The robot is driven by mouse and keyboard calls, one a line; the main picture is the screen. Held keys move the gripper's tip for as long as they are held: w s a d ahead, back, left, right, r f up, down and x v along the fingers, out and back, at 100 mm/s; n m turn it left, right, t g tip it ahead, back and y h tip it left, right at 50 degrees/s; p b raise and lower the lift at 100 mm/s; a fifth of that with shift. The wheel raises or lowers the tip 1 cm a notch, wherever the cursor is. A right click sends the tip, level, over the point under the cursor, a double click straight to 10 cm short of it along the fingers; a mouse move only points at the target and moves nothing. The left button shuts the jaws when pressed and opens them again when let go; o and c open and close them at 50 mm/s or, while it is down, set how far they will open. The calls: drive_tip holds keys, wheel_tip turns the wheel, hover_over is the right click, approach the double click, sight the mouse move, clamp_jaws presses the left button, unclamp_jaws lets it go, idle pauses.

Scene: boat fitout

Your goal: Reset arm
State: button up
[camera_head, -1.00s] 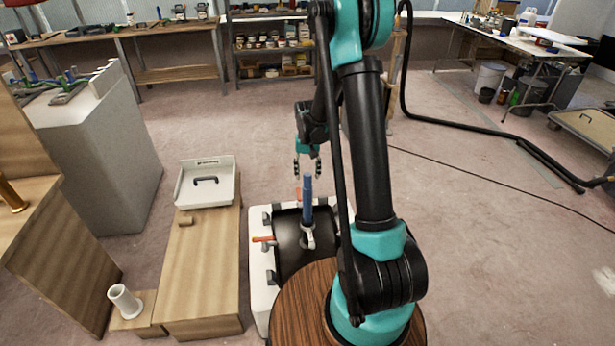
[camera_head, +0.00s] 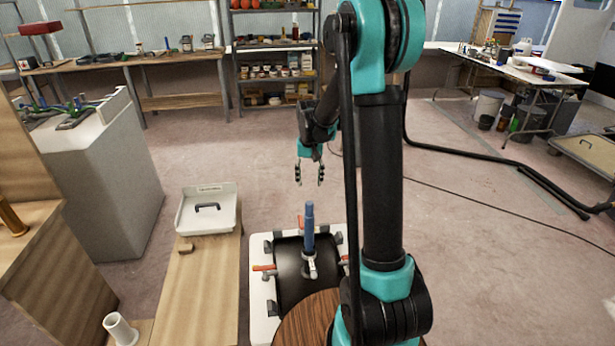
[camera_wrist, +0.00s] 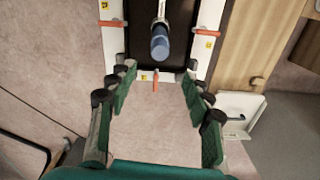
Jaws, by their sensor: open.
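My gripper (camera_head: 309,182) is open and empty, with its fingers pointing down in the head view. It hangs in the air above and beyond a black rounded unit on a white base (camera_head: 259,318). An upright blue cylinder (camera_head: 309,222) stands on that unit in a light-coloured fitting. The gripper is apart from the cylinder. In the wrist view, the open fingers (camera_wrist: 157,95) spread wide with bare floor between them. The blue cylinder's top (camera_wrist: 160,46) shows beyond the fingertips, with orange handles around the black unit.
A white tray with a dark handle (camera_head: 207,222) sits on a wooden bench (camera_head: 200,290) at left. A white cup-like pipe (camera_head: 120,331) stands nearby. Shelves (camera_head: 275,75) line the back. A black hose (camera_head: 480,155) lies at right. The central floor is clear.

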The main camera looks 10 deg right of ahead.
drive_tip(key=s+d+t, duration=0.2)
drive_tip(key=s, duration=1.1)
drive_tip(key=s+d+n+t, duration=0.1)
drive_tip(key=s+d+t, duration=0.1)
drive_tip(key=s, duration=1.2)
drive_tip(key=shift+f, duration=0.4)
